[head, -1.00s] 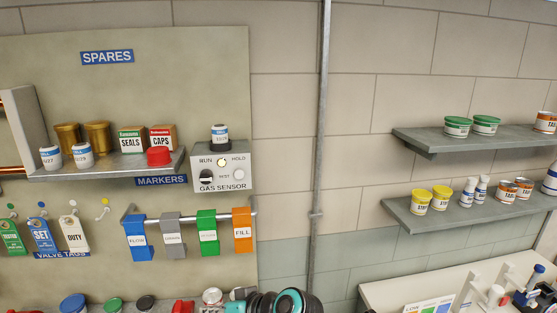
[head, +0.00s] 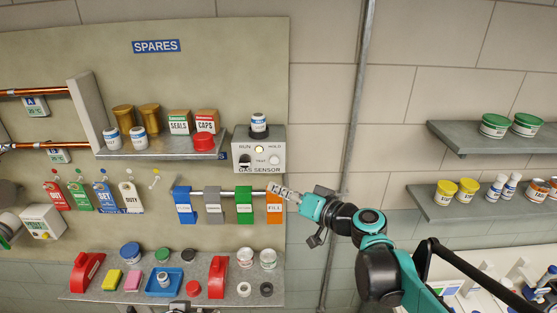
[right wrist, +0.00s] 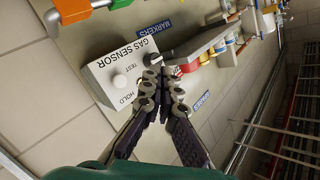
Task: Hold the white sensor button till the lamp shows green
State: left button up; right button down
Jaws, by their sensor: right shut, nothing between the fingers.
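The grey gas sensor box (head: 272,139) is mounted on the wall board. Its white button (head: 275,160) is at the lower right of its face, and a dark knob is at the lower left. The lamp (head: 259,149) shows pale yellow, not green. My right gripper (head: 275,189) is shut and empty, below the box and in front of the orange FILL tag. In the right wrist view, the white button (right wrist: 119,80) is clear of my fingertips (right wrist: 161,72), which cover another part of the box face. My left gripper is not in view.
Coloured tags hang on a rail (head: 227,193) below, above a lower shelf (head: 130,291) with several items. A vertical pipe (head: 358,100) runs to the right.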

aim_at(274, 160)
jog(key=shift+w, duration=0.15)
jog(key=shift+w+b, duration=0.7)
jog(key=shift+w, duration=3.6)
jog(key=shift+w, duration=0.1)
jog(key=shift+w, duration=0.3)
jog(key=shift+w, duration=0.45)
jog(key=shift+s, duration=0.9)
